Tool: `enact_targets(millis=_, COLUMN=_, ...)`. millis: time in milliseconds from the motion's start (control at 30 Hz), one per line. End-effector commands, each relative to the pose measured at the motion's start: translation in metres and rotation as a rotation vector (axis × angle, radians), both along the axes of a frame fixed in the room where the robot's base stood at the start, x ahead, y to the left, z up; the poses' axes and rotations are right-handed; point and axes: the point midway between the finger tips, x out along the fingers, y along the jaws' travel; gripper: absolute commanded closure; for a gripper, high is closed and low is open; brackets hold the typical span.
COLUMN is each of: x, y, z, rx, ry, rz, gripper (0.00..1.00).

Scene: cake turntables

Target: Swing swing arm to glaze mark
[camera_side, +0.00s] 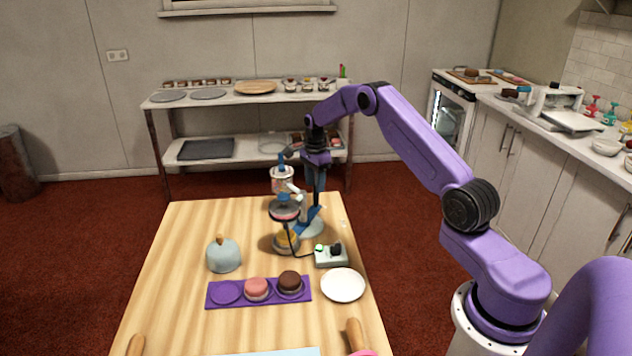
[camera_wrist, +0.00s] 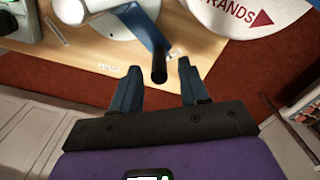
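The swing-arm device stands at the back of the wooden table, with a canister (camera_side: 282,180) and a blue post (camera_side: 317,184). My gripper (camera_side: 297,157) is high beside the canister and post. In the wrist view, my gripper (camera_wrist: 159,67) is open, its two dark blue fingers spread. A blue bar (camera_wrist: 147,30) with a black end (camera_wrist: 159,68), apparently part of the swing arm, reaches between the fingertips, with gaps on both sides. A white round surface (camera_wrist: 225,14) shows partial lettering "RANDS" and a red triangle. I see no readable glaze mark.
A purple tray (camera_side: 226,293) with two cakes, a white plate (camera_side: 343,285) and a pale blue dome (camera_side: 223,256) stand in front.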

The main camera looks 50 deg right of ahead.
Motion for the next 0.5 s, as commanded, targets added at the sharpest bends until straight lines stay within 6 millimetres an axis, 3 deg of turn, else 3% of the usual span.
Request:
enact_targets(millis=233, x=-0.001, y=-0.002, z=0.002, rx=-0.001, ry=0.001, rz=-0.002, gripper=0.55)
enact_targets(millis=500, x=-0.001, y=-0.001, z=0.024, rx=-0.001, ry=0.0, rz=-0.001, gripper=0.55)
